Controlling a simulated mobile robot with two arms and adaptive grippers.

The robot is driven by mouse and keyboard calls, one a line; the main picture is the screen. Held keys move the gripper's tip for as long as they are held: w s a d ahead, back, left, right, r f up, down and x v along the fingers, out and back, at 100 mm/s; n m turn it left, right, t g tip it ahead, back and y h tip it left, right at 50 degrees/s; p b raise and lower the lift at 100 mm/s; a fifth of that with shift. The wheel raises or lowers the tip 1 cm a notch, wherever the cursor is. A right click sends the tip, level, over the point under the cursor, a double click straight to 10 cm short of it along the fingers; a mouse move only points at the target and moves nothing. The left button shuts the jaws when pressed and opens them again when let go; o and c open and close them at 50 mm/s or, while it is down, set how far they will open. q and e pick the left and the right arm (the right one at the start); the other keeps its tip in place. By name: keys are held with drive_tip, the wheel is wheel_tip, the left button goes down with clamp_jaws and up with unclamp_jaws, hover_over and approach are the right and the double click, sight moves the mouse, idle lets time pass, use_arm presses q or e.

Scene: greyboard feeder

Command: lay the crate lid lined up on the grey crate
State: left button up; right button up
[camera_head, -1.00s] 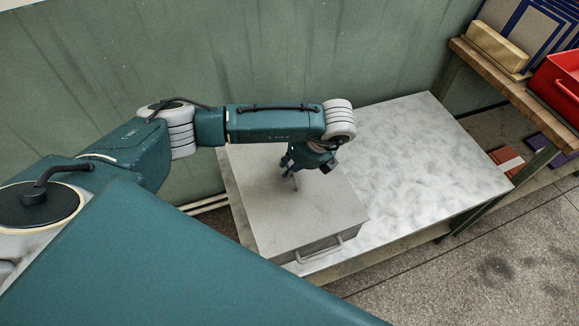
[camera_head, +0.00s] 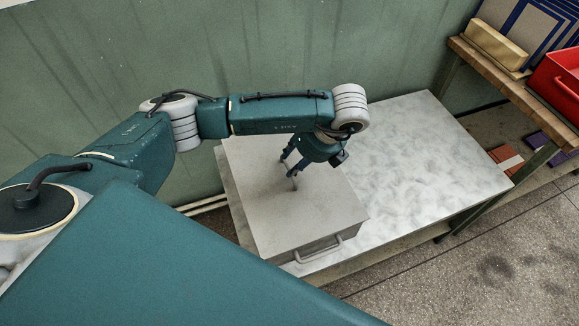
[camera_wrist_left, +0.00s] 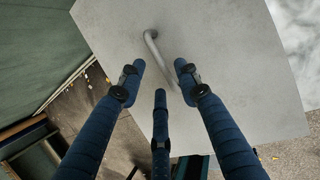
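The crate lid (camera_head: 270,190) is a flat grey plate lying on top of the grey crate (camera_head: 318,250). Its edges look about level with the crate's sides in the head view. The crate's front wall with a grey side handle shows below it. My left gripper (camera_head: 288,168) is over the lid, fingers pointing down. In the left wrist view the gripper's dark blue fingers (camera_wrist_left: 160,70) are spread apart, with the lid's grey bar handle (camera_wrist_left: 153,48) beyond and between their tips; they look clear of it. The lid also fills much of that view (camera_wrist_left: 235,60). My right gripper is not in view.
The crate stands on the left part of a pale mottled table (camera_head: 430,150), whose right part is clear. A green wall (camera_head: 380,45) runs behind. At the right a wooden shelf (camera_head: 490,68) carries a yellowish block (camera_head: 497,45) and a red bin (camera_head: 560,85).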

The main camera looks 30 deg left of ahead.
use_arm(q)
drive_tip(key=v, duration=0.7)
drive_tip(key=shift+p, duration=0.45)
